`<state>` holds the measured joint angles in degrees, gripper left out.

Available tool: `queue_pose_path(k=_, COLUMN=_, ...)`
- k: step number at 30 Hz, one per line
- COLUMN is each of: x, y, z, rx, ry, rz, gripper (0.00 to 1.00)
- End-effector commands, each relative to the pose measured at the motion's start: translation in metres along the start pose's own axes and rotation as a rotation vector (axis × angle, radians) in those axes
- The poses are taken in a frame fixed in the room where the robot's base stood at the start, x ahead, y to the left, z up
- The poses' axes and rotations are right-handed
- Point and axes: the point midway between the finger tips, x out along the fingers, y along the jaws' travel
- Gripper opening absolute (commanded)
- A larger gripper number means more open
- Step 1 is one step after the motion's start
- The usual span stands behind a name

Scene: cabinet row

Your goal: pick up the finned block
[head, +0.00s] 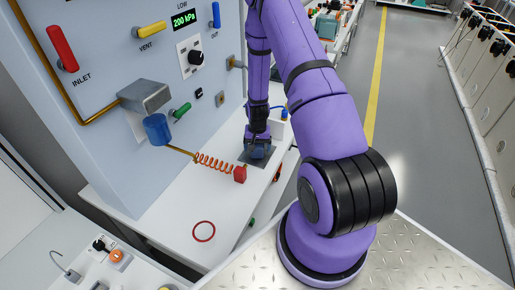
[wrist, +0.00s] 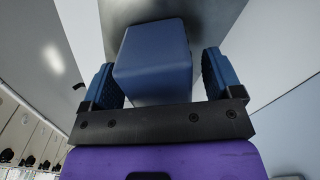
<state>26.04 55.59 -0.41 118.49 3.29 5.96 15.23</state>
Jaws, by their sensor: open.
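A smooth blue block (wrist: 152,62) fills the space between my fingers in the wrist view. I take it for the finned block, but no fins show on the faces in sight. My gripper (wrist: 162,80) is open, with one ridged blue finger on each side of the block. A narrow gap shows at the right finger; the left finger overlaps the block's edge, so contact there is unclear. In the head view my gripper (head: 258,148) points down at a dark square pad on the white bench, and the block is mostly hidden there.
A red ring (head: 204,231) lies nearer. The grey-blue panel (head: 95,120) with handles and a gauge rises at left. The floor at right is clear.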

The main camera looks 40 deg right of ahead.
Motion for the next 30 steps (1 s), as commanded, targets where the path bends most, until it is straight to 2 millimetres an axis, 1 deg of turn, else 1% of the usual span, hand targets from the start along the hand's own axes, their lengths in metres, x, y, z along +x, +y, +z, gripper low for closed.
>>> queue_pose_path(k=3, x=0.000, y=0.000, z=0.000, rx=0.000, ry=0.000, rz=0.000, gripper=0.85)
queue_pose_path(k=8, x=-0.001, y=0.000, z=0.000, rx=0.000, ry=0.001, rz=0.000, gripper=0.48)
queue_pose_path(k=9, x=-0.001, y=0.000, z=0.000, rx=0.000, ry=0.001, rz=0.000, gripper=0.39)
queue_pose_path(k=11, x=-0.001, y=0.000, z=0.000, rx=0.000, ry=0.001, rz=0.000, gripper=0.25)
queue_pose_path(k=12, x=-0.001, y=0.000, z=0.000, rx=0.000, ry=0.001, rz=0.000, gripper=0.21)
queue_pose_path(k=19, x=-0.001, y=0.000, z=-0.001, rx=0.000, ry=0.001, rz=0.000, gripper=0.21)
queue_pose_path(k=23, x=-0.006, y=0.000, z=-0.001, rx=0.000, ry=0.002, rz=-0.001, gripper=0.21)
queue_pose_path(k=26, x=-0.013, y=0.000, z=-0.001, rx=0.000, ry=0.004, rz=-0.001, gripper=0.21)
queue_pose_path(k=30, x=-0.030, y=0.000, z=-0.001, rx=0.001, ry=0.003, rz=-0.001, gripper=0.21)
